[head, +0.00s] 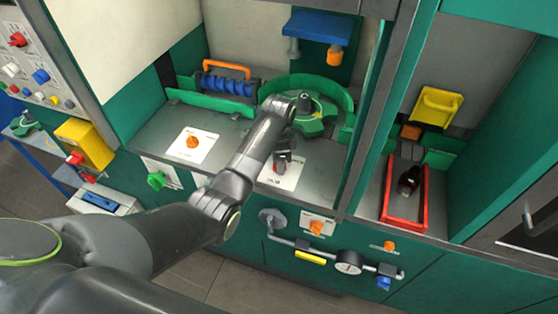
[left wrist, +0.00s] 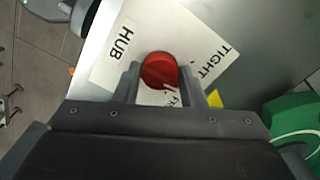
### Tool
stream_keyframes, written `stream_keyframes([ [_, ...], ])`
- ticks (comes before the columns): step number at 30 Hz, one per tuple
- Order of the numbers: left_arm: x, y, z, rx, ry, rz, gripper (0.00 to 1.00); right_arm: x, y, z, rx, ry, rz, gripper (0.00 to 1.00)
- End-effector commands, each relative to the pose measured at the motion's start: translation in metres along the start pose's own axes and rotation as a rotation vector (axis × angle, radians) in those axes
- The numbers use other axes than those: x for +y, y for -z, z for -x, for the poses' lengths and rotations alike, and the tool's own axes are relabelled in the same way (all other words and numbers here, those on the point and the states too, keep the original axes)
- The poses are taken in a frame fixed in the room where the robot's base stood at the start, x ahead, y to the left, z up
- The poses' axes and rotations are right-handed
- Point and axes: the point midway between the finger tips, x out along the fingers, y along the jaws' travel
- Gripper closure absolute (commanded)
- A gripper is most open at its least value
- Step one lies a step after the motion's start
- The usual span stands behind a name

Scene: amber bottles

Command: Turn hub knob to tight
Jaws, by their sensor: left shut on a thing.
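The red round hub knob (left wrist: 160,68) sits on a white card (left wrist: 122,62) marked HUB and TIGHT. A third word below the knob is partly hidden. My left gripper (left wrist: 158,82) is shut on the knob, one finger on each side. A small pale mark shows at the knob's lower edge; where it points is hard to tell. In the head view my left gripper (head: 282,163) reaches down over the card (head: 290,178) on the grey counter and mostly covers the knob. My right gripper is out of view.
An orange knob (head: 193,142) on another white card stands to the left. A green round fixture (head: 312,122) is behind the gripper. A red tray (head: 402,222) with a dark bottle (head: 409,180) stands to the right. Pipes and a gauge (head: 347,263) line the front panel.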

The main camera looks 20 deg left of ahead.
Motion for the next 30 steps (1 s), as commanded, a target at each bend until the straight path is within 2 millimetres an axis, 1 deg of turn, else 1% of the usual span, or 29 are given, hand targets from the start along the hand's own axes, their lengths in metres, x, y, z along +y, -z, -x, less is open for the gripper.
stream_keyframes([
  [6, 0.0003, 0.0013, 0.0003, 0.003, 0.000, 0.205, 0.86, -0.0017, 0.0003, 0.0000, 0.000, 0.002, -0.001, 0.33],
  [15, 0.0002, 0.0013, 0.0005, 0.003, 0.000, 0.459, 0.86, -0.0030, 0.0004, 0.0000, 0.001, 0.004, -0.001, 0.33],
  [21, 0.0001, 0.0013, 0.0007, 0.003, 0.000, 0.580, 0.86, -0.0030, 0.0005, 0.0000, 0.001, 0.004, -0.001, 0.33],
  [30, -0.0002, 0.0013, 0.0009, 0.004, 0.001, 0.672, 0.86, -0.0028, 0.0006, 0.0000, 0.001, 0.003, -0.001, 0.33],
])
